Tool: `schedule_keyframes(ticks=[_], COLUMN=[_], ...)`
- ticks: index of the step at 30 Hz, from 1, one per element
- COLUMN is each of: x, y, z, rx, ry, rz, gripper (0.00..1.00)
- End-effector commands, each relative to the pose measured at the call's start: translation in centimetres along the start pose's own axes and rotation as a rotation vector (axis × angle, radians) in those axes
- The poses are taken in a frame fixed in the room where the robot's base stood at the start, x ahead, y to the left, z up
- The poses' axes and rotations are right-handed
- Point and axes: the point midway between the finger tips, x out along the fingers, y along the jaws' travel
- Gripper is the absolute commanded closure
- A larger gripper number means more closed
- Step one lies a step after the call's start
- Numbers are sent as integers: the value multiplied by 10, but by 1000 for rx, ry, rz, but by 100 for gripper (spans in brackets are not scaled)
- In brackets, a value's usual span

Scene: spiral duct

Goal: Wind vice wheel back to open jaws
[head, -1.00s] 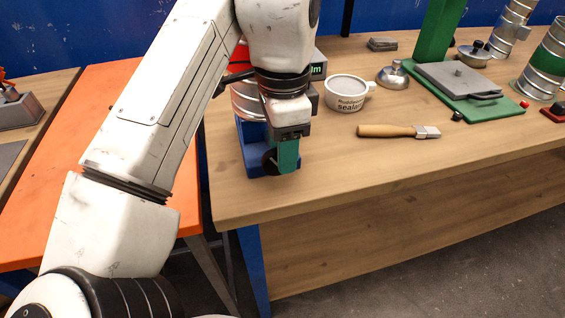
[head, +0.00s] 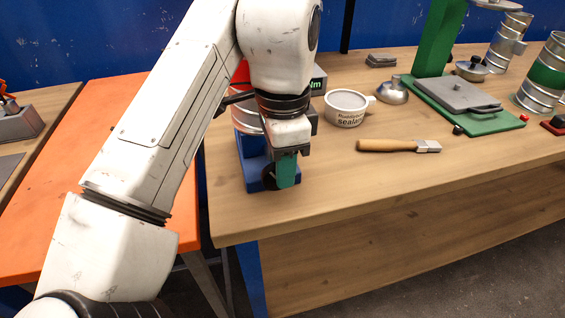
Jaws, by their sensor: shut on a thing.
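The blue vice (head: 252,166) stands at the left front corner of the wooden bench, largely hidden behind my arm and gripper. My gripper (head: 284,172) points down at the front of the vice and is shut on the wheel. The far finger and the exact grip on the rim are hidden. A silver duct piece (head: 243,117) with a red band shows above the vice behind my wrist. The vice jaws are hidden.
An orange table (head: 60,200) adjoins at left. Bench space before the brush is clear.

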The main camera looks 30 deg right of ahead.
Motion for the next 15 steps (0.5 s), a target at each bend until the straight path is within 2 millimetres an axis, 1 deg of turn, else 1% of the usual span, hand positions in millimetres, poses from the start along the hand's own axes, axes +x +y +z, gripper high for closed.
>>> schedule_keyframes(ticks=[8, 15], x=[-1, -4], y=[0, 0], z=[1, 4], rx=[-1, -4], ry=[39, 177], rz=[0, 1], gripper=[100, 100])
